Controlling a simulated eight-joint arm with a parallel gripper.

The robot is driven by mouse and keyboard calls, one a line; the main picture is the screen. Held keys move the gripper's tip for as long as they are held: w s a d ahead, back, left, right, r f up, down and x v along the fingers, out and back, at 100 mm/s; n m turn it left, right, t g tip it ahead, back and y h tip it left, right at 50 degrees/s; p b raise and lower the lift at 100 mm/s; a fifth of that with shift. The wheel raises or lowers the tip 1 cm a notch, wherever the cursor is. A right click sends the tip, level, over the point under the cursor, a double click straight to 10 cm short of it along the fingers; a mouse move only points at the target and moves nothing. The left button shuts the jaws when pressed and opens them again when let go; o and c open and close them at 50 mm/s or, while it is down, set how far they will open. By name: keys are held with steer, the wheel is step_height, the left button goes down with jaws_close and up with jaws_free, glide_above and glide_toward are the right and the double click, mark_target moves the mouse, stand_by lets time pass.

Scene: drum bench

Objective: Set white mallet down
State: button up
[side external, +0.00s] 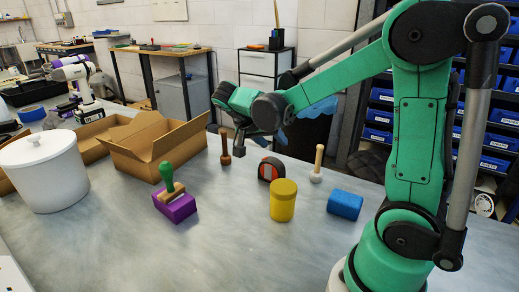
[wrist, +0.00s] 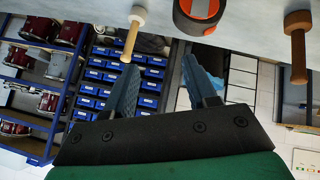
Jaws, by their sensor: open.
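The white mallet (side external: 316,174) stands upright on the grey bench, white head down and pale wooden handle up. It also shows in the wrist view (wrist: 132,33), upper left, where the picture is upside down and its handle points down. In the wrist view my gripper (wrist: 162,66) is open, with nothing between the fingers. The mallet is clear of both fingers. Part of my gripper is hidden behind my arm in the side view.
A brown mallet (side external: 225,158), a black-and-red round-topped object (side external: 269,169), a yellow jar (side external: 283,201), a blue block (side external: 345,204) and a purple block (side external: 175,207) with a green-handled tool stand nearby. An open cardboard box (side external: 152,150) and a white pot (side external: 45,175) are left. The front bench is clear.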

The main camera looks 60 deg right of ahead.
steer(key=s+a+n+t+y, duration=0.2)
steer(key=a+n+t+y, duration=0.6)
steer(key=a+n, duration=0.7)
steer(key=shift+a+r+t, duration=0.2)
steer(key=shift+t, duration=0.3)
